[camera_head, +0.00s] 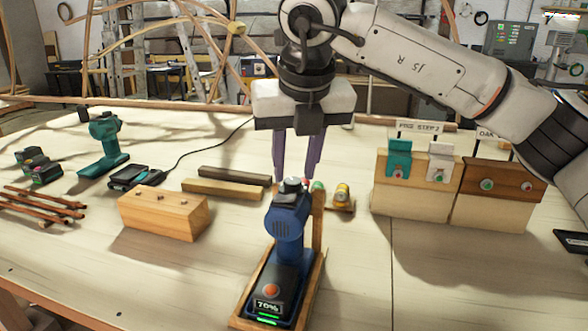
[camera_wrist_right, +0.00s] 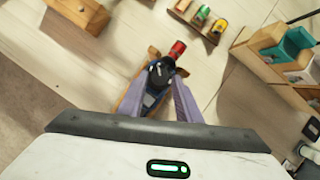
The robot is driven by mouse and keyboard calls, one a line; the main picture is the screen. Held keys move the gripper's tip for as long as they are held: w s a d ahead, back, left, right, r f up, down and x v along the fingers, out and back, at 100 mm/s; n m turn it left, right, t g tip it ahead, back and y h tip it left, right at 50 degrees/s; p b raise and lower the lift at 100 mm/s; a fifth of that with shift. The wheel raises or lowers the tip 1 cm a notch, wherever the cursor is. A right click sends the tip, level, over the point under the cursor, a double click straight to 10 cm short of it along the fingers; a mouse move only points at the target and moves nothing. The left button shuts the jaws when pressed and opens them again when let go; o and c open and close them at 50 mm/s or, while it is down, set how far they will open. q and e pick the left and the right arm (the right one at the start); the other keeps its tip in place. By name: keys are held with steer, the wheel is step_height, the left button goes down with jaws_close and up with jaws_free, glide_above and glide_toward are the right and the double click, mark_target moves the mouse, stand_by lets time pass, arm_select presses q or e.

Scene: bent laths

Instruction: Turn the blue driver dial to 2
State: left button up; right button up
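The blue driver (camera_head: 287,222) stands upright in a wooden cradle (camera_head: 317,222) at the front middle of the bench. Its battery base shows "70%" and a red button. The grey and black dial (camera_head: 292,185) is on top of the driver; it also shows in the right wrist view (camera_wrist_right: 160,72). The number it is set to is too small to read. My right gripper (camera_head: 295,178) points down over the driver with its two purple fingers apart. In the right wrist view the fingertips (camera_wrist_right: 160,82) lie on either side of the dial; contact cannot be told. My left gripper is out of view.
A drilled wooden block (camera_head: 164,215) and two wood bars (camera_head: 224,189) lie left of the driver. A teal driver (camera_head: 106,142) stands farther left. A small yellow item (camera_head: 342,192) is just right. Wooden stations with a "PINE STEP 2" sign (camera_head: 420,127) stand at right.

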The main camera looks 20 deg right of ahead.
steer(key=v, duration=0.9)
